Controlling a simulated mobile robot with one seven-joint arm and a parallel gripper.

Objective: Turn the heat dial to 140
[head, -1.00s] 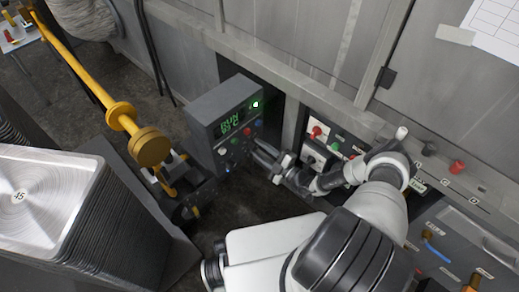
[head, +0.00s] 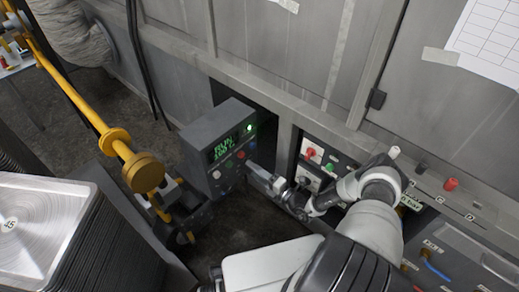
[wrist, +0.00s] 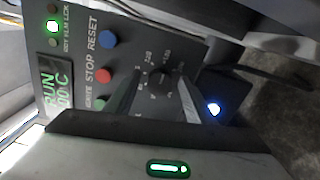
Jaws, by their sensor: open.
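The dark grey control box (head: 200,160) stands by the wall, with a green display (head: 223,146) reading RUN and a temperature whose digits I cannot read surely. In the wrist view the black round heat dial (wrist: 157,83) sits on the panel amid small white scale marks. My gripper (wrist: 157,92) is open, one finger on each side of the dial; I cannot tell if they touch it. In the head view my gripper (head: 252,172) is at the box's front, hiding the dial. The display (wrist: 57,92) in the wrist view ends in 00°C, partly cut off.
A blue RESET button (wrist: 107,39), a red STOP button (wrist: 104,76) and a green button (wrist: 103,103) lie close beside the dial. A yellow bar (head: 75,88) and a stack of metal trays (head: 40,225) stand left. A switch panel (head: 320,160) lies right.

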